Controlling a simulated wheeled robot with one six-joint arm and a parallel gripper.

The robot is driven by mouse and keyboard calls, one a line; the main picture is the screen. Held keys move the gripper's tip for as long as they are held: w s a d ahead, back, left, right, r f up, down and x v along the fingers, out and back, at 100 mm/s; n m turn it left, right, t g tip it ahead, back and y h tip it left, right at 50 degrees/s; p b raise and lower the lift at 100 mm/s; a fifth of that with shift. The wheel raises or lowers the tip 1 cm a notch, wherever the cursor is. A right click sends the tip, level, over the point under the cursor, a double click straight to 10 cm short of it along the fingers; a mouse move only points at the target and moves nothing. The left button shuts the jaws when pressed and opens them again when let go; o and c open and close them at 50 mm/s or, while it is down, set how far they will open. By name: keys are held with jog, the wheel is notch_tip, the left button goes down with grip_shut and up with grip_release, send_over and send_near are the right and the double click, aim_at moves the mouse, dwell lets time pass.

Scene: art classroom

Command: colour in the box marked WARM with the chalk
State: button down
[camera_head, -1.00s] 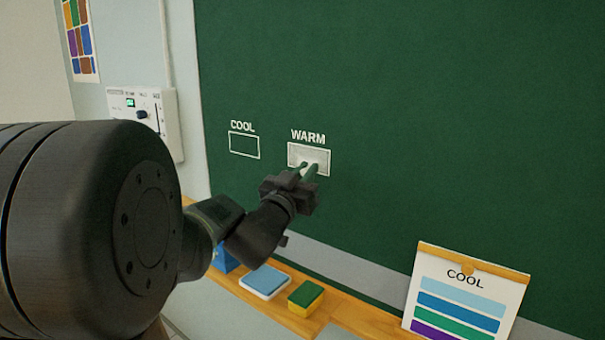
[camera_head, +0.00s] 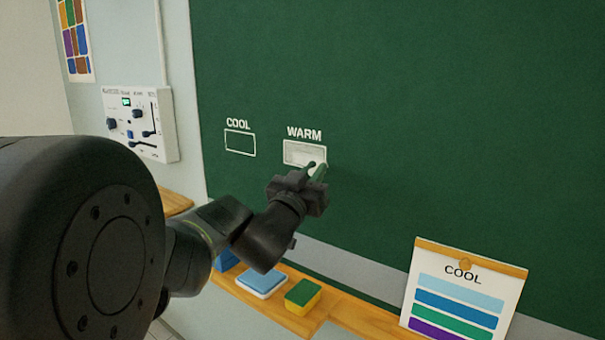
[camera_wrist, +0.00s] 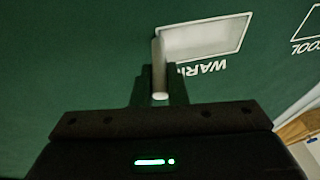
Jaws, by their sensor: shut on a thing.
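The box marked WARM (camera_head: 300,148) is a white outline on the green chalkboard, filled with pale chalk that looks uneven in the head view. It shows upside down in the wrist view (camera_wrist: 210,38), where pale colouring spreads over most of it. My gripper (camera_head: 314,170) is at the box's lower right corner in the head view. It is shut on a white stick of chalk (camera_wrist: 160,78), which points at the board by the box's left edge in the wrist view. Whether the tip touches the board is hard to tell.
An empty box marked COOL (camera_head: 240,143) is left of WARM. Below, a wooden ledge (camera_head: 345,312) holds a blue-and-white block (camera_head: 261,280), a green-and-yellow sponge (camera_head: 303,296) and a COOL colour card (camera_head: 465,290). A control panel (camera_head: 140,122) is on the left wall.

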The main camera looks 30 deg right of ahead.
jog(key=shift+r+p, duration=0.6)
jog(key=shift+r, duration=0.1)
jog(key=shift+r+p, duration=0.5)
jog(key=shift+r, duration=0.2)
jog(key=shift+w, duration=0.15)
jog(key=shift+w+a, duration=0.3)
jog(key=shift+w, duration=0.35)
jog(key=shift+w+p, duration=0.2)
jog(key=shift+p, duration=0.1)
jog(key=shift+w+a+f, duration=0.1)
jog(key=shift+w+a, duration=0.25)
jog(key=shift+w, duration=0.25)
